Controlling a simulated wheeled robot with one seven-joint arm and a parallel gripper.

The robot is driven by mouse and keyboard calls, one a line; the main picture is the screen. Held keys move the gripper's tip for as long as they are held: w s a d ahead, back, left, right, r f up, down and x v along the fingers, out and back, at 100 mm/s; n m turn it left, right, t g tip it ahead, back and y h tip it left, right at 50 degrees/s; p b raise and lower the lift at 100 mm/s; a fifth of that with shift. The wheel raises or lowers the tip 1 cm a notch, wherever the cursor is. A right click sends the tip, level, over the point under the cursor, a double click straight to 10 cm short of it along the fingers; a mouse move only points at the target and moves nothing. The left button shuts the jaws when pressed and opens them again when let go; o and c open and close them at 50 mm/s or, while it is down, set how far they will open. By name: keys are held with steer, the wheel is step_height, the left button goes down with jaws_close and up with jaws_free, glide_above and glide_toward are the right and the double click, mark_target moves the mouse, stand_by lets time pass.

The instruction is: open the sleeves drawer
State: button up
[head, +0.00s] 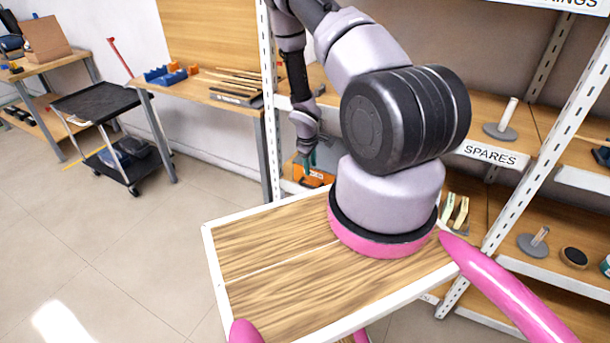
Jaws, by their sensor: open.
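My gripper (309,162), with teal fingertips, is small in the head view and points down beside the left post of the shelf rack. It is open, and I see nothing held in it. An orange box-like thing (318,177) is at or just behind the fingertips, low at the rack; my arm and gripper hide part of it. I cannot read a label on it or tell whether it is a drawer. I cannot tell whether the gripper touches it. No sleeves label is readable in this view.
The shelf rack (268,110) has white perforated posts and a SPARES label (490,154). A spindle on a grey base (501,126) stands on its shelf. A workbench (205,88) and a black cart (100,103) stand left. The floor (120,240) at left is clear.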

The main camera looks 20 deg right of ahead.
mark_target(312, 187)
steer(key=f, duration=0.3)
steer(key=w+d+f, duration=0.1)
steer(key=f, duration=0.7)
steer(key=shift+w+d, duration=0.25)
steer(key=shift+w, duration=0.15)
jaws_close()
stand_by(0.9)
